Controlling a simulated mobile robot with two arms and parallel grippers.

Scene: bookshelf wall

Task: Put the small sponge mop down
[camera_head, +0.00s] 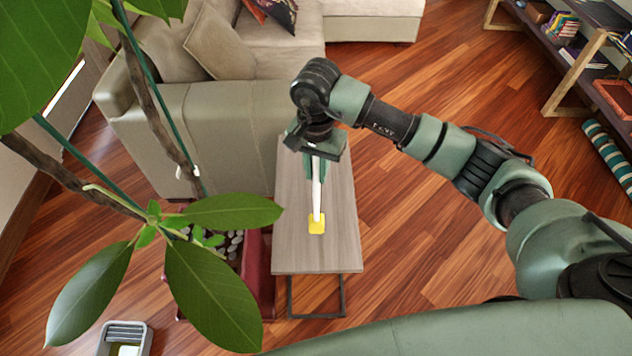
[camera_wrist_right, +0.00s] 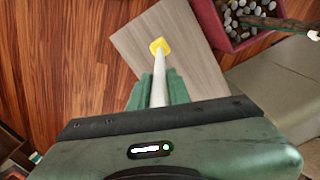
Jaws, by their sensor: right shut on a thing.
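The small sponge mop has a white handle and a yellow sponge head (camera_head: 316,224). My right gripper (camera_head: 316,165) is shut on the handle, with the head pointing away from the fingers. In the right wrist view the mop's yellow head (camera_wrist_right: 160,46) and white handle show beyond the green fingers (camera_wrist_right: 158,88). Behind the mop is the grey wooden top of a narrow side table (camera_head: 315,255). I cannot tell whether the head touches the tabletop or hangs above it. My left gripper is not in view.
A beige sofa (camera_head: 215,125) stands left of and behind the table. A red planter (camera_head: 262,280) with pebbles is close on the table's left, and large plant leaves (camera_head: 210,290) fill the left foreground. Shelves (camera_head: 570,60) stand far right. The tabletop around the mop is bare.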

